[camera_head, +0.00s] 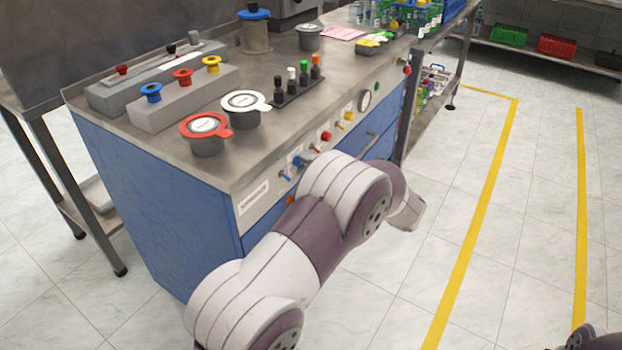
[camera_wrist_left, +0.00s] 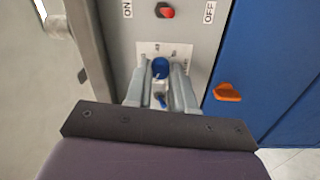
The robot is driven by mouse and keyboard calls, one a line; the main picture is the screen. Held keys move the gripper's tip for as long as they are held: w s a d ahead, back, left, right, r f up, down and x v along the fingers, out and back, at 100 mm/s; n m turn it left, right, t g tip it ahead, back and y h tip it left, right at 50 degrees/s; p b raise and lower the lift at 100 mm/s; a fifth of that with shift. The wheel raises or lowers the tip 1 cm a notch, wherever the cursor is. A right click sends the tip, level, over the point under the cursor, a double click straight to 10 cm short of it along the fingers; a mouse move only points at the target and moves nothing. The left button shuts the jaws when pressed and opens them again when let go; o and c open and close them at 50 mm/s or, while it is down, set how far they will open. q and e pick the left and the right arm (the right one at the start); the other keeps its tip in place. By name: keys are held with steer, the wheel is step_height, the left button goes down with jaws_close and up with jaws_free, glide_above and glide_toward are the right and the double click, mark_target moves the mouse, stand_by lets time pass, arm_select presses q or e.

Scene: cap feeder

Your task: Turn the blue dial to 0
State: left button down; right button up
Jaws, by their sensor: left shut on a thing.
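The blue dial (camera_wrist_left: 160,68) is on the grey front panel, on a small white plate with tiny marks that I cannot read. My left gripper (camera_wrist_left: 160,80) is shut on the blue dial, with one finger on each side of it. In the head view, the blue dial (camera_head: 298,161) shows as a small blue knob on the front edge of the cabinet. My left arm reaches in front of the panel there and hides the left gripper. My right gripper is not in view.
A small blue toggle (camera_wrist_left: 162,100) is just below the dial. A red switch (camera_wrist_left: 166,11) sits above it between ON and OFF labels. An orange handle (camera_wrist_left: 227,92) is on the blue cabinet door to the right. The bench top (camera_head: 185,165) carries several buttons and lidded pots.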

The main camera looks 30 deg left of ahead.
arm_select(q)
steer(key=shift+w+n+g+b, duration=0.1)
steer(key=shift+n+g+b, duration=0.25)
steer(key=shift+n+b, duration=4.4)
steer(key=shift+n+g+b, duration=0.35)
steer(key=shift+n+b, duration=2.4)
steer(key=shift+b, duration=3.85)
steer(key=c, duration=1)
jaws_free()
steer(key=shift+o, duration=0.2)
steer(key=shift+r, duration=0.1)
